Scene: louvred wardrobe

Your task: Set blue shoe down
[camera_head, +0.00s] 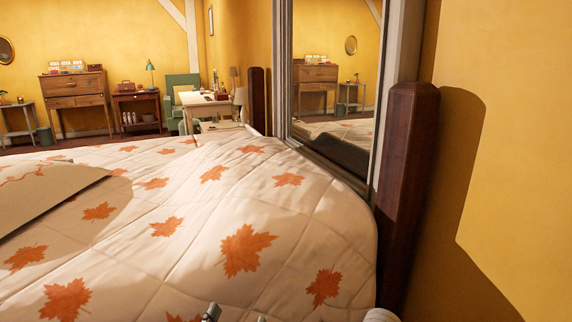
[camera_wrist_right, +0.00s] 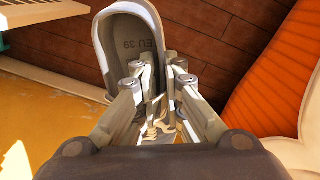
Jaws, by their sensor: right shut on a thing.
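A shoe (camera_wrist_right: 122,38) shows in the right wrist view, its open top facing the camera. Its insole is grey and marked EU 39, and its rim looks pale; I cannot make out blue in this light. My right gripper (camera_wrist_right: 160,82) is shut on the near side wall of the shoe. The shoe's lower end is partly hidden by the fingers. The head view does not show the shoe. Small grey metal parts show at that view's bottom edge, too little to tell which gripper they belong to. My left gripper cannot be made out.
A quilted bed (camera_head: 190,215) with orange leaves fills the head view's foreground. A dark wooden post (camera_head: 405,190) and a mirror (camera_head: 330,85) stand at its right. Brown planks (camera_wrist_right: 215,30) lie behind the shoe; orange quilted cloth (camera_wrist_right: 285,75) is at right.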

